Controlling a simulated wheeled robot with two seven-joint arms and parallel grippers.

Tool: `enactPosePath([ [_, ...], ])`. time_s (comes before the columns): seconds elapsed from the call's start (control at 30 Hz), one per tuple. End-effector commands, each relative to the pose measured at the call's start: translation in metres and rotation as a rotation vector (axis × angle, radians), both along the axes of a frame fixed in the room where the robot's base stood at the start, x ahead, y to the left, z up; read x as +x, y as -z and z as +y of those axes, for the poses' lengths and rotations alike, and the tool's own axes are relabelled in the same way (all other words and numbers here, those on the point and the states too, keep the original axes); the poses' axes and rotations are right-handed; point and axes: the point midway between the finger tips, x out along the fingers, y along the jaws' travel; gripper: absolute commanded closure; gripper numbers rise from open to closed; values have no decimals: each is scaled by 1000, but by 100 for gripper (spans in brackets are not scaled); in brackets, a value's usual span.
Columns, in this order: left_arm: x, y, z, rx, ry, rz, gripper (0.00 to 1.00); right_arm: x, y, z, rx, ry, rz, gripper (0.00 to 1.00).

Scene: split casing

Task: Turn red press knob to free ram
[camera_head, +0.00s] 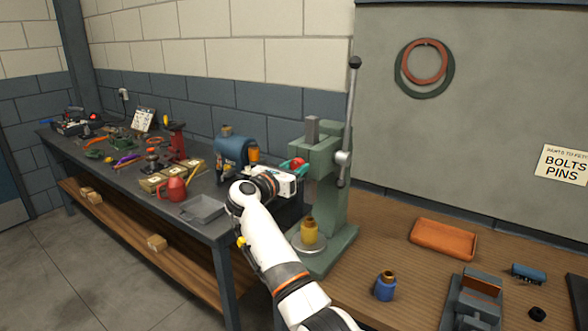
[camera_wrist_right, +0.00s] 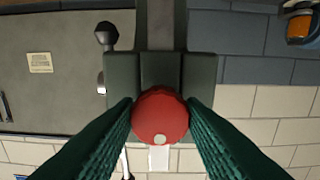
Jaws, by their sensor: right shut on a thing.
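The green arbor press (camera_head: 338,190) stands on the wooden bench, its long lever (camera_head: 350,110) pointing up with a dark ball at the top. The red knob (camera_wrist_right: 160,112) is on the press head and carries a pale dot near its lower rim in the right wrist view. My right gripper (camera_head: 296,166) reaches the press head from the left, and its green fingers are shut on the knob from both sides. In the head view the gripper mostly hides the knob. A yellow brass-topped piece (camera_head: 309,231) stands on the press base. My left gripper is not in view.
A blue bottle-like piece (camera_head: 385,286), an orange tray (camera_head: 443,239) and a grey fixture (camera_head: 472,300) sit on the bench to the right. A dark workbench (camera_head: 204,209) with tools runs along the left, with a blue motor-like machine (camera_head: 238,152) near my wrist.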

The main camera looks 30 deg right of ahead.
Motion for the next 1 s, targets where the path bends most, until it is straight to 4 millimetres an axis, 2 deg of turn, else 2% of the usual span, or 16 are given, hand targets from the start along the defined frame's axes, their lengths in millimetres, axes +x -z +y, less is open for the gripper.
enactPosePath([
  [0.27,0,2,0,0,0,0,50,0,1,1,-42,-1,110,87],
  [0.47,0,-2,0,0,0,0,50,0,0,1,-105,-3,264,87],
  [1.0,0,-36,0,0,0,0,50,0,-2,1,-302,-3,742,87],
])
